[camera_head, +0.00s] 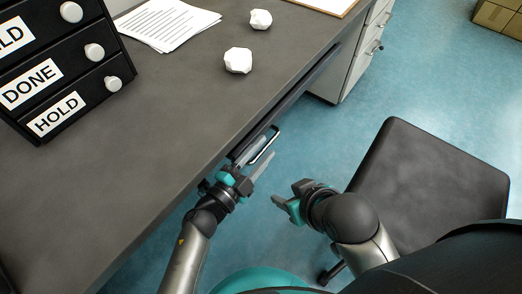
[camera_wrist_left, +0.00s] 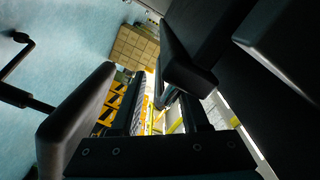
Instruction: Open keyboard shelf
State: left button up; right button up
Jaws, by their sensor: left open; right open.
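The keyboard shelf (camera_head: 297,97) shows as a thin dark edge under the front of the grey desk. A handle-like loop with a bright rim (camera_head: 266,143) stands out from this front edge. My left gripper (camera_head: 253,157) is open at the loop, with its fingers close to it; I cannot tell whether they touch it. In the left wrist view dark finger parts and dark surfaces fill much of the picture, and the handle is not clearly told apart. My right gripper (camera_head: 284,194) is open and empty in front of the desk, apart from the shelf.
On the desk (camera_head: 150,160) are a black drawer box (camera_head: 60,75), papers (camera_head: 166,22) and two crumpled white balls (camera_head: 238,60). A dark chair (camera_head: 435,180) stands right of my right arm. A white drawer cabinet (camera_head: 350,70) stands under the desk's far end. Blue floor between is clear.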

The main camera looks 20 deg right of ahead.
pick_arm(q)
jog(key=shift+c, duration=0.4)
jog(key=c, duration=0.6)
grip_shut()
